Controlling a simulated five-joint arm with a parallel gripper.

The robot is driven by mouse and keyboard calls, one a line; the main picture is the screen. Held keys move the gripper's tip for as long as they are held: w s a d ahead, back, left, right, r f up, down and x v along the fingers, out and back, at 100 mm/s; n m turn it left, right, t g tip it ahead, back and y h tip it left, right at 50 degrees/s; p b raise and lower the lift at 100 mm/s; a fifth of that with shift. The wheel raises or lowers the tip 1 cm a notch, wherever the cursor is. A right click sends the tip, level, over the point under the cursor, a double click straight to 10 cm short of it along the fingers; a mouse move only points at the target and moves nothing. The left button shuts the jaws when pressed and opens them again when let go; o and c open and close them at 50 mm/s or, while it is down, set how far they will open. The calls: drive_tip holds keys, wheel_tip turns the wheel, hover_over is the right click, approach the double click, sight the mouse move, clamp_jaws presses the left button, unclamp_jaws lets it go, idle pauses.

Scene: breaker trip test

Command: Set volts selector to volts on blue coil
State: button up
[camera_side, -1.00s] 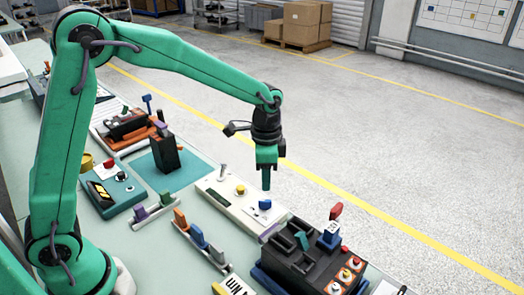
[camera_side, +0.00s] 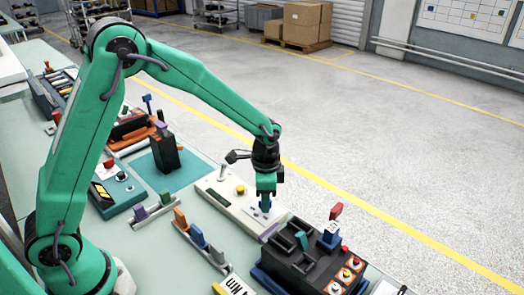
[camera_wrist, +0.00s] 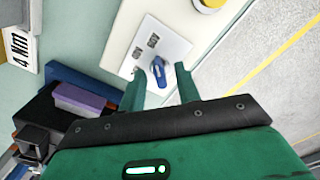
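The selector is a blue knob (camera_wrist: 158,70) on a white plate (camera_wrist: 172,42) with two small dark printed marks, too small to read. The plate sits on a long cream panel (camera_side: 228,204). My gripper (camera_side: 265,208) points down over the knob. In the wrist view, its two green fingers are apart, one on each side of the knob, with visible gaps. I cannot tell whether the fingertips reach down to knob height. In the side view the fingers partly hide the knob. No part is clearly identifiable as the blue coil.
A yellow knob (camera_side: 240,190) and a grey toggle lever (camera_side: 223,172) stand on the same panel. A rail with coloured blocks (camera_side: 198,238) lies to the left.

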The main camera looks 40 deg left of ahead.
drive_tip(key=shift+c, duration=0.2)
clamp_jaws()
